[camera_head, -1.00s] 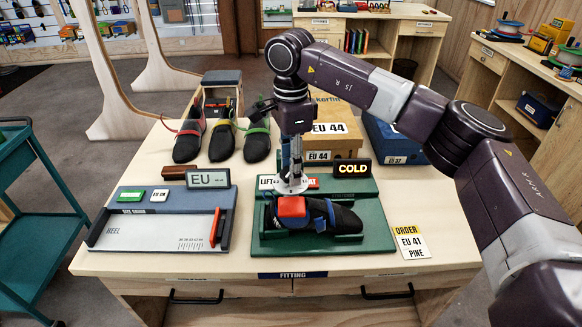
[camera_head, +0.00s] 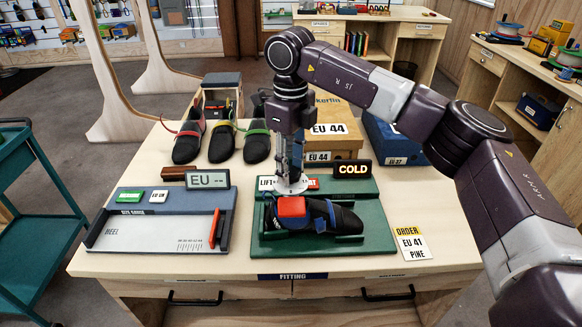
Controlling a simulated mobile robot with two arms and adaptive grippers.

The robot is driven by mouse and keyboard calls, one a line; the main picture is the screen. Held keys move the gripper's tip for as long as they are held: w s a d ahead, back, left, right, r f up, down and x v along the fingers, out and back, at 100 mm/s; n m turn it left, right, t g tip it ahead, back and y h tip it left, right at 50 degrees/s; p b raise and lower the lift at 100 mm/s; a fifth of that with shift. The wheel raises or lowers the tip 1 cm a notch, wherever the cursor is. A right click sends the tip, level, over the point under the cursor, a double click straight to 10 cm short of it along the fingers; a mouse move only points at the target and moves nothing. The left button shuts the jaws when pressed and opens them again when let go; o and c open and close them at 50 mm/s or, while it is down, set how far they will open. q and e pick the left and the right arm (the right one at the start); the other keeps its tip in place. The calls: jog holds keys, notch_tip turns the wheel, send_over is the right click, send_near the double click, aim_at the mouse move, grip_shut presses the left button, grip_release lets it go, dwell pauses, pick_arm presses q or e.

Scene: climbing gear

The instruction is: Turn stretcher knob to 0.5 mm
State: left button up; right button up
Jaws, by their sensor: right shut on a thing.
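The green stretcher (camera_head: 384,240) sits on the fitting table, with a dark climbing shoe (camera_head: 342,217) on it under a red-orange block (camera_head: 291,207). A black sign on the stretcher reads COLD (camera_head: 352,169). My right gripper (camera_head: 291,180) points straight down behind the shoe. It is shut on the stretcher knob, whose pale round base (camera_head: 292,187) shows at the fingertips. The fingers and wrist hide most of the knob. I cannot read any millimetre setting. My left gripper is not in view.
A size gauge (camera_head: 150,232) with an EU display (camera_head: 208,179) lies left of the stretcher. Behind stand several shoes (camera_head: 221,142), an EU 44 box (camera_head: 335,130) and a blue box (camera_head: 388,140). An order card (camera_head: 411,243) reads EU 41 PINE.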

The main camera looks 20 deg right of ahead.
jog(key=shift+m, duration=0.9)
jog(key=o, duration=1.1)
jog(key=shift+r, duration=0.15)
notch_tip(320, 180, up, 12)
jog(key=shift+f, duration=0.2)
